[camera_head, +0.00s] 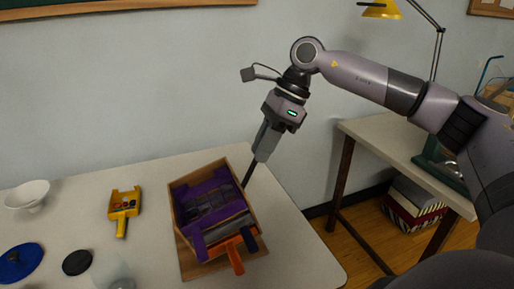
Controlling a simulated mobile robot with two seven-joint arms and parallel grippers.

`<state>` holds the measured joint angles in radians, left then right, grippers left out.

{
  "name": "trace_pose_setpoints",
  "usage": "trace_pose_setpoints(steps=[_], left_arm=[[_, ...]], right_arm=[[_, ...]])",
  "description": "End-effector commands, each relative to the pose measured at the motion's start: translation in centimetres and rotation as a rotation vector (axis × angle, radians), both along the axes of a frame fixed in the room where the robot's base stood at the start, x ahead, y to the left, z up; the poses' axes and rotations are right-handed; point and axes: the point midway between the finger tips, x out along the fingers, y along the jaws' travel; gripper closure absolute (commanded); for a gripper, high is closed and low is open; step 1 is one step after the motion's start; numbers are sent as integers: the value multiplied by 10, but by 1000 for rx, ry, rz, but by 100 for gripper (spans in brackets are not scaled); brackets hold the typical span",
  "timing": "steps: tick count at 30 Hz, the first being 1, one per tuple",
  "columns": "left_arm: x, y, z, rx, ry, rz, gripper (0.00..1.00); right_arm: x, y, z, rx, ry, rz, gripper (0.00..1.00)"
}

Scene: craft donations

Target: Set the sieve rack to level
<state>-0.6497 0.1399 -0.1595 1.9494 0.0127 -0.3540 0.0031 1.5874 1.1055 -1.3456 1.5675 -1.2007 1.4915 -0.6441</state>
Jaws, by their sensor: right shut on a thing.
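The sieve rack (176,206) is a wooden box frame with a purple insert (193,232) and grey slats, in the middle of the head view. It stands on a brown board (187,262) and looks tilted against it. An orange handle (236,262) sticks out at its near side. My right gripper (254,166) points down at the rack's right far side. It is shut on a thin dark rod (248,177) that runs down to the rack's edge; the rod's lower end is hard to make out. My left gripper is not in view.
A yellow scoop-like tray (125,203) with small coloured pieces lies left of the rack. A white bowl (27,194), a blue disc (20,262) and a black disc (77,262) lie farther left. A second table (385,142) stands at the right, past a gap.

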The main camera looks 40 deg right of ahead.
Motion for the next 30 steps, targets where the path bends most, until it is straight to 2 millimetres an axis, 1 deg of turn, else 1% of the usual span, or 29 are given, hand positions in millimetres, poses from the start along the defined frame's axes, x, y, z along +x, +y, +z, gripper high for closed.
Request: trace_pose_setpoints(steps=[1,3,7,11,15,26,27,28,30], left_arm=[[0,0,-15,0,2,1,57],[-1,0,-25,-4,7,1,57],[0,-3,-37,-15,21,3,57],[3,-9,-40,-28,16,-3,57],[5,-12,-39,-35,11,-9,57],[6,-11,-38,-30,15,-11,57],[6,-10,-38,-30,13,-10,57],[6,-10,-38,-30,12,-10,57],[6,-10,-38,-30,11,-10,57]], right_arm=[[-2,-8,-13,38,-6,-7,100],[-4,-16,-19,86,-17,-6,100],[-7,-29,-29,166,-38,-6,100],[-9,-38,-36,227,-53,-4,100],[-10,-44,-38,263,-65,-3,100],[-11,-45,-35,271,-70,0,100],[-11,-45,-35,271,-70,0,64],[-11,-45,-35,271,-70,0,62],[-11,-45,-35,271,-69,-1,62]])
